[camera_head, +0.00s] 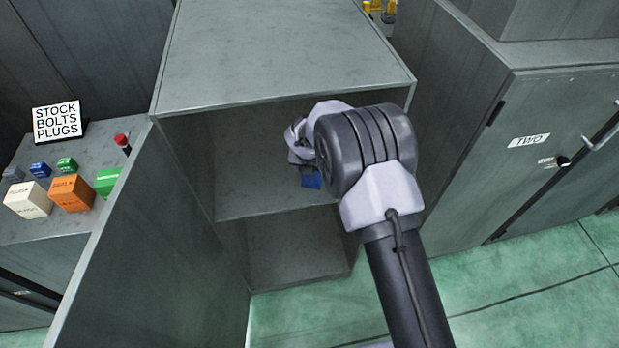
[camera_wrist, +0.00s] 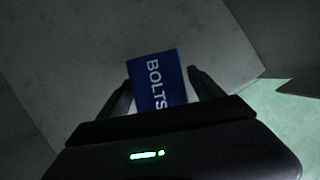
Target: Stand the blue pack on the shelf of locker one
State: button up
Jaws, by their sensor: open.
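The blue pack (camera_wrist: 160,80), lettered BOLTS, is between the two fingers of my gripper (camera_wrist: 160,82) in the wrist view. The fingers are open, with a narrow gap on each side of the pack. In the head view the blue pack (camera_head: 311,180) shows as a small blue patch under my wrist, at the shelf (camera_head: 250,190) of the open grey locker. My arm hides most of the pack and the gripper fingers there. I cannot tell from the head view whether the pack's base rests fully on the shelf.
The locker's open door (camera_head: 170,240) stands at the left. A closed locker marked TWO (camera_head: 480,150) stands at the right. At far left, a counter holds a STOCK BOLTS PLUGS sign (camera_head: 58,118), an orange box (camera_head: 72,193), a white box (camera_head: 28,199) and several small packs.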

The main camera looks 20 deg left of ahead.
jog(key=p+v, duration=0.2)
jog(key=v, duration=0.3)
jog(key=shift+w+r, duration=0.15)
jog(key=shift+r, duration=0.05)
jog(key=s+d+f+b, duration=0.1)
jog(key=s+d, duration=0.1)
jog(key=s, duration=0.9)
jog(key=s+d+r+m+h, duration=0.1)
jog(key=d+r+m, duration=1.9)
jog(key=d+r, duration=0.1)
jog(key=s+d+r+m+y, duration=0.1)
jog(key=s+d+r+m, duration=0.2)
jog(key=s+m, duration=0.5)
jog(key=s+d+r+m+t+y, duration=0.1)
jog(key=s+d+r+m, duration=0.3)
jog(key=s+m, duration=0.5)
jog(key=r+m, duration=0.1)
jog(key=m, duration=0.4)
jog(key=shift+s+r, duration=0.2)
jog(key=shift+s, duration=0.05)
jog(key=shift+d, duration=0.1)
